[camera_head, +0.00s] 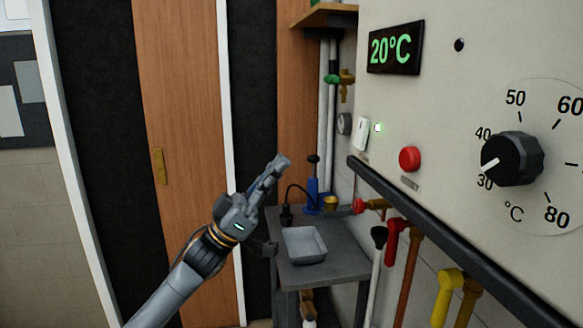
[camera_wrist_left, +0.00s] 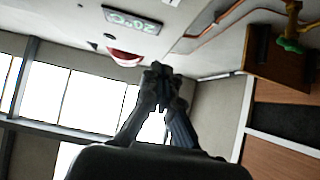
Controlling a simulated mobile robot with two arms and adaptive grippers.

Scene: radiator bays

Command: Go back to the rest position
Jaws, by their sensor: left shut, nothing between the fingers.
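My left gripper (camera_head: 279,164) is raised in front of the wooden door, its fingers pointing up and to the right. It is shut and empty. In the left wrist view the fingertips (camera_wrist_left: 160,72) meet with nothing between them, and a red button (camera_wrist_left: 124,58) shows beyond them. In the head view the red button (camera_head: 410,159), the 20°C display (camera_head: 395,48) and a black dial (camera_head: 513,159) are on the pale panel to the right, apart from the gripper. The dial's pointer is near 30. My right gripper is not in view.
A grey table (camera_head: 322,268) with a grey tray (camera_head: 305,245) stands below and right of the gripper. A black rail (camera_head: 450,245) runs along the panel's lower edge, with red and yellow valve handles beneath it. A wooden door (camera_head: 185,120) is behind my arm.

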